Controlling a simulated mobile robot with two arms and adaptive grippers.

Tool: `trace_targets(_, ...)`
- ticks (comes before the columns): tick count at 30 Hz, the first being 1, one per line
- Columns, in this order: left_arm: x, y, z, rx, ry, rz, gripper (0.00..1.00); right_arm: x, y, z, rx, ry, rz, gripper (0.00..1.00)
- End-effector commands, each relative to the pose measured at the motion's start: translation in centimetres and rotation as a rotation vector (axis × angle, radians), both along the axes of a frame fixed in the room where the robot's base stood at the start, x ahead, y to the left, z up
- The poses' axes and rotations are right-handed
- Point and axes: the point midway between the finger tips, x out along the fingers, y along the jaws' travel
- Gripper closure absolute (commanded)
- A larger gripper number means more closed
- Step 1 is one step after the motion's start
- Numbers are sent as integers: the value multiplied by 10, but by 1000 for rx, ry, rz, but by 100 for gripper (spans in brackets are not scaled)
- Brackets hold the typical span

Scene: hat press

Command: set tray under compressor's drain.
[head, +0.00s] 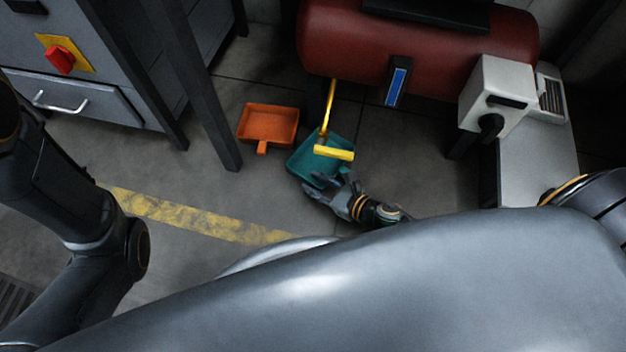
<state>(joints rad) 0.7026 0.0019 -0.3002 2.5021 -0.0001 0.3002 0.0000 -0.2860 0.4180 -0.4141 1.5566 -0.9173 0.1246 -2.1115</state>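The compressor (430,45) has a dark red tank lying at the back right. A teal tray (304,160) lies on the floor in front of the tank's left end. A thin yellow piece (328,105) runs down from near the tank to a yellow crossbar (333,152) over the tray, hiding part of it. I cannot tell whether this is the drain. My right gripper (332,187) is at the tray's near edge, its fingers overlapping the rim; its grip is unclear. My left arm shows at the left, but its gripper is out of view.
An orange pan (268,124) with a short handle lies left of the teal tray. A dark post (205,100) and a grey cabinet (75,95) with a red switch stand at left. A white housing (496,95) is at right. The floor around the yellow stripe (195,217) is clear.

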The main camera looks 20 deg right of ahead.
Motion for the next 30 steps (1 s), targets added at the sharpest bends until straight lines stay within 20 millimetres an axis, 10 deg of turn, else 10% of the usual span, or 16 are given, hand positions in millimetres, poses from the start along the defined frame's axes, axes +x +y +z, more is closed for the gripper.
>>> trace_targets(15, 3, 0, 34, 0, 6, 1, 21, -78, -46, 39, 0, 1, 0, 72)
trace_targets(30, 4, 0, 34, -1, 13, 0, 21, -81, -49, 46, 14, -6, -4, 72)
